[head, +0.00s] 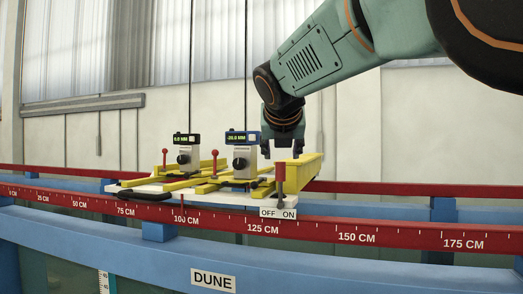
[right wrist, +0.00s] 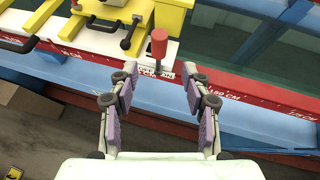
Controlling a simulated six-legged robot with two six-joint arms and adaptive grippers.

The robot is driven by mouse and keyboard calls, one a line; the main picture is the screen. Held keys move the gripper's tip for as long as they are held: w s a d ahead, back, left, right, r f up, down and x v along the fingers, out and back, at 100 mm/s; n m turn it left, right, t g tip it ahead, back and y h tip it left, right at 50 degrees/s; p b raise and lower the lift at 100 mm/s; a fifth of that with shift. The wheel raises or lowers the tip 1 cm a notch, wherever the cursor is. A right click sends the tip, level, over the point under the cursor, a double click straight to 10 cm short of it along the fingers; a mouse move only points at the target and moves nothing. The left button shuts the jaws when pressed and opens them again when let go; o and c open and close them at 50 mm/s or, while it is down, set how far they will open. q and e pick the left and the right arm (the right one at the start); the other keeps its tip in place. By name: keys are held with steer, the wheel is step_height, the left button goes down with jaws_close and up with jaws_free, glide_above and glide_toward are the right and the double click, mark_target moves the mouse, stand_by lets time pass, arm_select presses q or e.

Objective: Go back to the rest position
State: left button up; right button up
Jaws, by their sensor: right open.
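My right gripper (head: 281,152) hangs pointing down over the right end of the carriage, its arm coming in from the upper right. In the right wrist view its two padded fingers (right wrist: 159,72) are spread apart with nothing between the pads. A red-handled lever (head: 281,175) stands roughly upright by the OFF/ON label (head: 278,213), close below the gripper. In the right wrist view the lever (right wrist: 159,43) is beyond the fingertips, apart from them. I cannot tell which side it is set to. My left gripper is not in view.
The white carriage (head: 150,196) with yellow bars carries two gauges (head: 183,158) (head: 241,160) and smaller red-knobbed levers (head: 215,160). It sits across red scaled rails (head: 340,234) on the blue flume frame (head: 100,238). Open space lies above the rails at the right.

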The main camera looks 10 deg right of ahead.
steer(key=shift+s+r, duration=0.1)
step_height(320, 180, down, 12)
steer(key=w+a+m+t+y+b, duration=0.1)
steer(key=w+a+m+y+b, duration=0.15)
steer(key=m, duration=1.15)
steer(key=s+d+f+m+g+y+b, duration=0.1)
steer(key=s+f+m+b, duration=0.15)
steer(key=f, duration=0.85)
steer(key=s+f+m+b, duration=0.1)
steer(key=f+m, duration=0.3)
steer(key=f, duration=0.7)
steer(key=s+d+f+m+g+y+b, duration=0.15)
steer(key=f+m, duration=0.25)
steer(key=f, duration=0.7)
steer(key=s+d+f+m+g+h+b, duration=0.1)
steer(key=s+f+m+g+b, duration=0.2)
steer(key=s+f, duration=0.8)
steer(key=s+d+f+m+g+b, duration=0.1)
steer(key=s+f+m+b, duration=0.55)
steer(key=f, duration=0.95)
steer(key=s+f+g+b, duration=0.3)
steer(key=s+f+b, duration=0.1)
steer(key=s+f, duration=0.6)
steer(key=s+d+f+g+b, duration=0.1)
steer(key=s+f+g+b, duration=0.2)
steer(key=s+f, duration=0.6)
steer(key=s+b, duration=0.1)
steer(key=s, duration=0.7)
steer(key=shift+s+f+n, duration=0.15)
steer(key=shift+f+n, duration=0.25)
